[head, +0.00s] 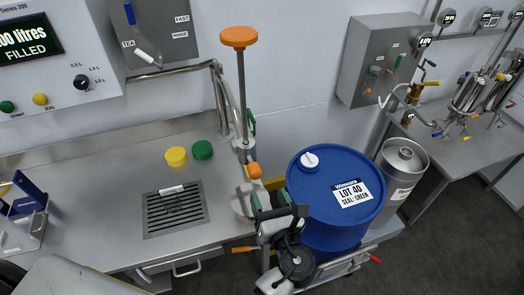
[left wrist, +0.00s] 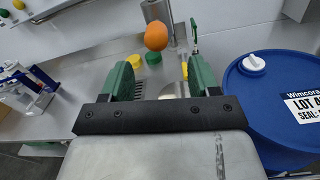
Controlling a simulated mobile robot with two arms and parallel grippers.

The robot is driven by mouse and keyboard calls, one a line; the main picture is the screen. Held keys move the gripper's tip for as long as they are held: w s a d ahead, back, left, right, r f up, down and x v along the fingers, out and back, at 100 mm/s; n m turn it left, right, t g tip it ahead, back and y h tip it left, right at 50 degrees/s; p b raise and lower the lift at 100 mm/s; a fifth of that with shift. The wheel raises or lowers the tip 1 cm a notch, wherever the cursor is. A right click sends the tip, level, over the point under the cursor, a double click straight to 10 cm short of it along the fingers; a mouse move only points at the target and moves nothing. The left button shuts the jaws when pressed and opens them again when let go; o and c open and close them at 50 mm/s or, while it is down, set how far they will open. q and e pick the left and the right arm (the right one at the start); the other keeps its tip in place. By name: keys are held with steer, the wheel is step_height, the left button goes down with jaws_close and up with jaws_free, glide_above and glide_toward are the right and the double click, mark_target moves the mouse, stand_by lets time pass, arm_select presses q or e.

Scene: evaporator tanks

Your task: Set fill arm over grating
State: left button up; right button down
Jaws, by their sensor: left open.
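The slotted grating (head: 175,222) is set in the steel counter, with a small white-topped item on it. What looks like the fill arm, a steel post (head: 241,95) with an orange top handle (head: 238,37), stands right of the grating. A lower orange knob (head: 253,170) sits near its base; it also shows in the left wrist view (left wrist: 156,36). My left gripper (head: 270,198) is open and empty, close in front of this knob. Its green fingers (left wrist: 161,78) stand apart, with the knob beyond them. They partly hide the grating in the left wrist view. My right gripper is not in view.
A blue drum (head: 308,205) stands close right of my left gripper, with a steel keg (head: 403,160) behind it. Yellow (head: 176,156) and green (head: 202,150) caps lie behind the grating. A blue device (head: 28,197) stands at the counter's left.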

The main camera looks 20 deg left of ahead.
mark_target(253, 167)
arm_select(q)
steer(key=b+x, duration=0.2)
steer(key=x, duration=0.7)
steer(key=shift+w+a+f+b, duration=0.1)
steer(key=shift+a+f+b, duration=0.1)
steer(key=shift+a+b, duration=0.15)
steer(key=shift+w+a+r, duration=0.1)
steer(key=shift+w+a, duration=0.25)
steer(key=shift+w, duration=0.05)
jaws_close()
